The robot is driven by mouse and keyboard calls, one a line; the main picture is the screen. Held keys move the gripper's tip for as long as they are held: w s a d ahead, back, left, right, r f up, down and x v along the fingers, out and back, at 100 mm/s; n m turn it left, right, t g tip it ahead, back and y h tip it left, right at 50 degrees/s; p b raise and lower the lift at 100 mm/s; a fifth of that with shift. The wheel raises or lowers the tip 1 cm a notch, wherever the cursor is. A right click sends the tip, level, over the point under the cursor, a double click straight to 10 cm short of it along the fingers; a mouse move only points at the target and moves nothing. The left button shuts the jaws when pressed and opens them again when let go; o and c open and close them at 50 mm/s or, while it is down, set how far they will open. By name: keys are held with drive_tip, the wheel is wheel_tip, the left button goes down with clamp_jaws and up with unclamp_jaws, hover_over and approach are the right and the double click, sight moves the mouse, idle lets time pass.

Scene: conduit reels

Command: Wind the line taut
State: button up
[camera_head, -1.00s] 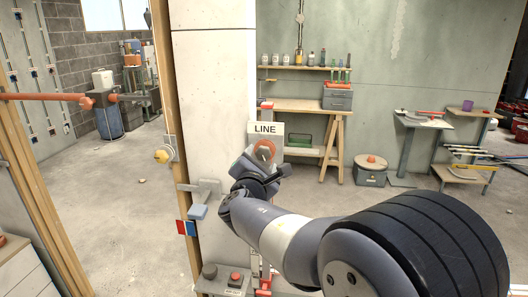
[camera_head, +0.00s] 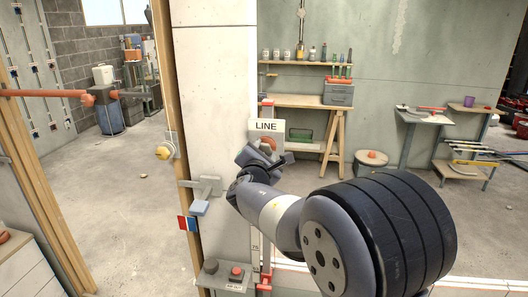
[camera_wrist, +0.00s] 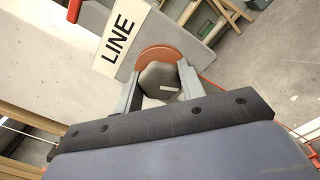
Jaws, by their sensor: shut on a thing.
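The white LINE sign (camera_head: 267,126) stands at the right edge of the pale pillar, and it also shows in the wrist view (camera_wrist: 119,36). Just below it is an orange-red reel disc (camera_head: 267,143), partly hidden by my gripper in the head view. In the wrist view the disc (camera_wrist: 166,53) sits behind a dark grey knob (camera_wrist: 158,78). My gripper (camera_wrist: 159,88) is shut on this knob, one finger on each side. My gripper (camera_head: 264,160) is at the reel in the head view. A thin orange line (camera_wrist: 240,103) runs down to the right behind my gripper.
A lever bracket (camera_head: 207,187) and a red-and-blue plate (camera_head: 187,224) are on the pillar left of my arm. A box with a red button (camera_head: 236,272) is low in front. A workbench (camera_head: 310,104) stands behind.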

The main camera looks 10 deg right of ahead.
drive_tip(key=c, duration=0.4)
drive_tip(key=shift+o, duration=0.2)
drive_tip(key=shift+f, duration=0.1)
drive_tip(key=shift+f+b, duration=0.1)
drive_tip(key=shift+b, duration=0.75)
drive_tip(key=shift+m+b, duration=0.3)
drive_tip(key=shift+b, duration=0.1)
drive_tip(key=shift+r, duration=0.2)
drive_tip(key=o, duration=1)
